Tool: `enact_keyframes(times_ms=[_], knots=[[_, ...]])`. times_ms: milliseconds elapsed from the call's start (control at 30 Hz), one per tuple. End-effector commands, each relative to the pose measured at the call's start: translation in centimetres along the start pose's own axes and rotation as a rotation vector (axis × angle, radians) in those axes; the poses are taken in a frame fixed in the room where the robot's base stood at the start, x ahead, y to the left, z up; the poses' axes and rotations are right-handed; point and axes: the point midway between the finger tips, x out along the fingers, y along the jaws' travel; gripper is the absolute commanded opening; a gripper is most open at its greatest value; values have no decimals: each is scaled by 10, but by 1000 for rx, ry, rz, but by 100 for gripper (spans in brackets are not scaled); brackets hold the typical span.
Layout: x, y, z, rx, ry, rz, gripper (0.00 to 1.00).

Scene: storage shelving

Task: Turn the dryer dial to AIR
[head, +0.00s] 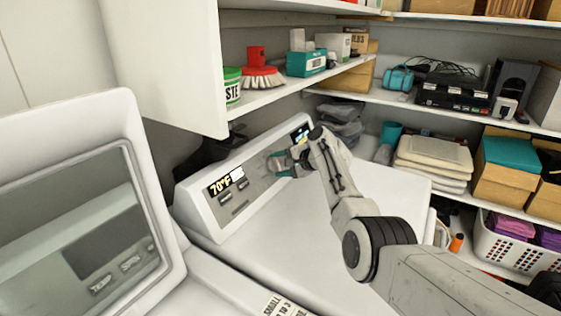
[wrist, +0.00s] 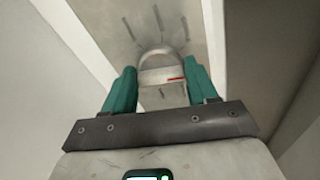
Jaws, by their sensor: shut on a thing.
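The dryer (head: 345,215) is white, with a sloped grey control panel (head: 236,205) along its back. In the wrist view the dial (wrist: 162,72) is a pale round knob with a flat grip and a red mark at the right of its grip. Dark tick marks ring it on the panel. My gripper (wrist: 160,90) has teal fingers, one on each side of the dial, shut on it. In the head view my gripper (head: 280,165) is at the panel and hides the dial. I cannot read any dial lettering.
A display reading 70°F (head: 222,184) is at the panel's left. A raised lid with a window (head: 100,230) stands at the left. A shelf (head: 290,92) with a brush (head: 262,78) and boxes overhangs the panel. Folded towels (head: 432,160) and a white basket (head: 510,245) are at the right.

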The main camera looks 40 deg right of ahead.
Motion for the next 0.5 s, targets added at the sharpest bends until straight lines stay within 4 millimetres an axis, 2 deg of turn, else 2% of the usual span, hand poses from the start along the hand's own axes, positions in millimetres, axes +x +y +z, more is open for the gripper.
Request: enact_keyframes(times_ms=[200, 500], knots=[[-1, -2, -2, 130, 3, 9, 27], [-1, -1, -2, 215, 4, 16, 27]])
